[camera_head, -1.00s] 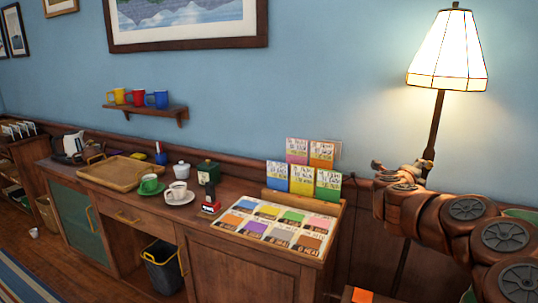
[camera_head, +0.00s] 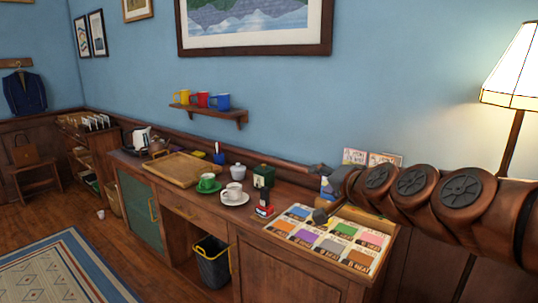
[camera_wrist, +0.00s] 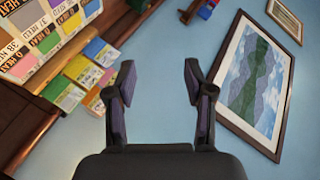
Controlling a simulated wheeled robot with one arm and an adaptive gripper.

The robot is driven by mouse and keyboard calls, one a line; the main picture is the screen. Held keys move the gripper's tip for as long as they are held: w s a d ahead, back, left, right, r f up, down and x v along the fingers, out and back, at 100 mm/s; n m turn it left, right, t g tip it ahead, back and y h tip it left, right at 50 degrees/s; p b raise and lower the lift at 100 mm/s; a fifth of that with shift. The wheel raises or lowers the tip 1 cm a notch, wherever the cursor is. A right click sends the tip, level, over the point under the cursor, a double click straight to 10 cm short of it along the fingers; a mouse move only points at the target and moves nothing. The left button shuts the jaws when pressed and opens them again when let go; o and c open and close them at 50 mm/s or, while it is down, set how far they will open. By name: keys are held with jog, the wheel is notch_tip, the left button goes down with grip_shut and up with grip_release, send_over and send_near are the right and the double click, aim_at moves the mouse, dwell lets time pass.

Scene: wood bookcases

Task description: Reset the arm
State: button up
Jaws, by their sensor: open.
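My gripper (camera_wrist: 159,78) is open and empty in the wrist view, with its two dark fingers apart and blue wall between them. In the head view my copper-coloured arm reaches in from the right edge, above the right end of the counter. Its end is over the card display and hides most of the standing cards (camera_head: 355,156). The card display (camera_head: 322,238) lies on the counter with rows of coloured cards. In the wrist view the cards (camera_wrist: 83,70) are left of the fingers.
The counter (camera_head: 285,194) also holds a wooden tray (camera_head: 184,170), a green cup (camera_head: 207,182), a white cup (camera_head: 235,189) and a dark green canister (camera_head: 263,176). A lit lamp (camera_head: 515,70) stands at the right, behind my arm. Open floor and a rug (camera_head: 65,270) are at left.

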jog(key=s+a+f+n+g+p, duration=0.1)
jog(key=s+a+f+n+g, duration=0.2)
jog(key=s+f, duration=0.4)
jog(key=s+a+f+n+g, duration=0.1)
jog(key=s+f+n+g, duration=0.3)
jog(key=s, duration=0.5)
jog(key=s+d+f+g+h, duration=0.2)
jog(key=s+d+f+g, duration=0.2)
jog(key=s, duration=0.8)
jog(key=s+d+f+g+h+p, duration=0.1)
jog(key=s+d+f+g, duration=0.3)
jog(key=s, duration=0.9)
jog(key=shift+d+f+h, duration=0.45)
jog(key=shift+d+h, duration=0.25)
jog(key=shift+h, duration=0.2)
jog(key=shift+c, duration=1.1)
